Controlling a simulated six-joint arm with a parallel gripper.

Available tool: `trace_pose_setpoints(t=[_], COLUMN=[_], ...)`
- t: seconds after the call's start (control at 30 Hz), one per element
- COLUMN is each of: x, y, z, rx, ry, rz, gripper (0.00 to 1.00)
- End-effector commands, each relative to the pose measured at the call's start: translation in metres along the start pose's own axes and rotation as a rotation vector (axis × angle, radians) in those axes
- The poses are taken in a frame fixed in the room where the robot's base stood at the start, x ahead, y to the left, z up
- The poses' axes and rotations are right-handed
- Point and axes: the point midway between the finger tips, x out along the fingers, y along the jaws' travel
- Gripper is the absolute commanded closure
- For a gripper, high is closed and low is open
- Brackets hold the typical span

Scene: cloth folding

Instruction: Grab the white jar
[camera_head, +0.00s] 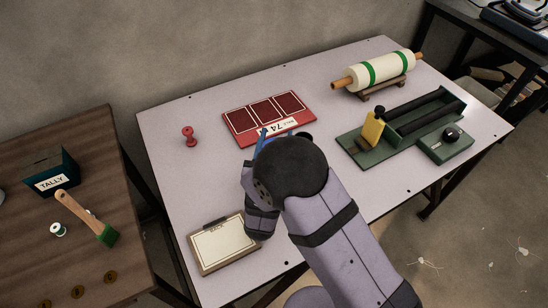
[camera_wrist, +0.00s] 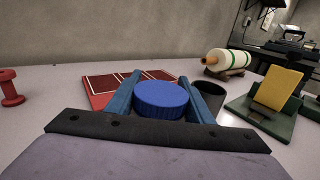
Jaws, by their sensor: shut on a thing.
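My gripper (camera_wrist: 162,88) has its two blue fingers shut on a round thing with a ridged blue lid (camera_wrist: 160,98), one finger on each side. Only the lid shows in the wrist view; the body below is hidden, so I cannot see whether it is white. In the camera_head view, my arm covers it, and only a blue finger of my gripper (camera_head: 262,138) shows near the front edge of the red board. No other white jar is in view.
A dark cup (camera_wrist: 209,104) stands close to the right finger. The red board (camera_head: 245,122) lies behind, a red spool (camera_head: 189,136) to the left, a clipboard (camera_head: 222,244) at front left. A green fixture (camera_head: 365,158) and a rolling pin on a stand (camera_head: 376,73) are to the right.

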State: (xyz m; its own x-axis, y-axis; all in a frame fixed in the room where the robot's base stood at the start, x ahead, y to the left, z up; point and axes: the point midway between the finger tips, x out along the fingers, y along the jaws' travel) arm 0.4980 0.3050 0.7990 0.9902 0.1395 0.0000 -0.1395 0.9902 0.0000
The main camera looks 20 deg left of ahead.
Motion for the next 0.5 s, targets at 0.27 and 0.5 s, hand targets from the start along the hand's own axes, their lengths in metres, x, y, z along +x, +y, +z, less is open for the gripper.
trace_pose_setpoints(t=[0.27, 0.5], x=[0.0, 0.0], y=[0.0, 0.001], z=[0.003, 0.016], rx=[0.002, 0.003], ry=[-0.003, -0.005], rz=[0.0, 0.0], gripper=[0.88, 0.88])
